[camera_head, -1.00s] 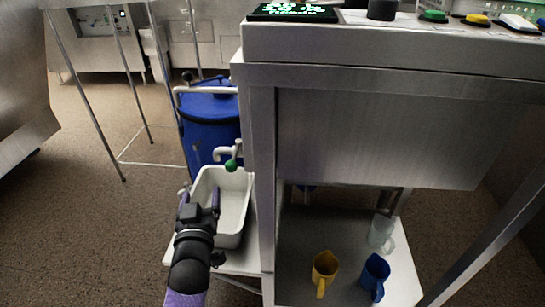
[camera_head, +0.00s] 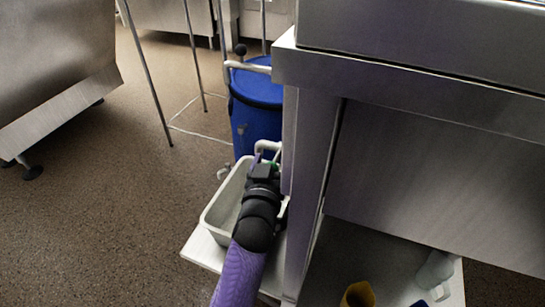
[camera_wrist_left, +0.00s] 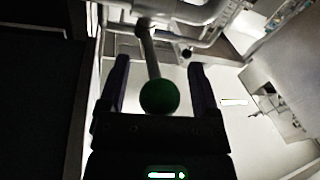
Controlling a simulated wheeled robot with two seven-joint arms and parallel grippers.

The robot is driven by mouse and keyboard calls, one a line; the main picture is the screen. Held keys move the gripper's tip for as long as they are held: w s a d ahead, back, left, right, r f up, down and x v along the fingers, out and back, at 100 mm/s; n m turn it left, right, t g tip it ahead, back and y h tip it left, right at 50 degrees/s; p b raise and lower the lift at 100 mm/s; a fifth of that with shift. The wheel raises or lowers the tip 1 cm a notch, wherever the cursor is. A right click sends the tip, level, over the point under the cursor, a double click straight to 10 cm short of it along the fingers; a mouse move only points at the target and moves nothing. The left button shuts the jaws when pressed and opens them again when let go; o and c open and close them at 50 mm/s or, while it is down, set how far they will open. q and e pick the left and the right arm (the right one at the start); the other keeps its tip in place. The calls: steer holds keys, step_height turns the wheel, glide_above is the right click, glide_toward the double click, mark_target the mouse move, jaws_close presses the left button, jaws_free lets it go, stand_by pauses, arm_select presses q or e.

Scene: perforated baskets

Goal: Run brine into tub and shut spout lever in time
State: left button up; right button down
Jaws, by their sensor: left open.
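The white tub (camera_head: 212,214) sits on a low white shelf beside the steel cabinet, partly hidden by my left arm. The pale spout (camera_head: 268,146) comes out above the tub from the blue barrel (camera_head: 255,112). The spout lever has a metal rod and a green ball knob (camera_wrist_left: 159,97). My left gripper (camera_wrist_left: 160,64) is open, with one finger on each side of the lever rod and the knob near its palm. In the head view the gripper (camera_head: 265,163) is at the spout and mostly covers the lever. I see no brine stream. My right gripper is not in view.
The steel cabinet (camera_head: 420,170) stands close to the right of my left arm. A yellow mug (camera_head: 357,295) and a clear mug (camera_head: 435,270) stand on its lower shelf; a blue one is cut off. Thin metal legs (camera_head: 150,80) stand behind left.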

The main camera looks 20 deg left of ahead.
arm_select(q)
jaws_close()
stand_by(0.5)
stand_by(0.8)
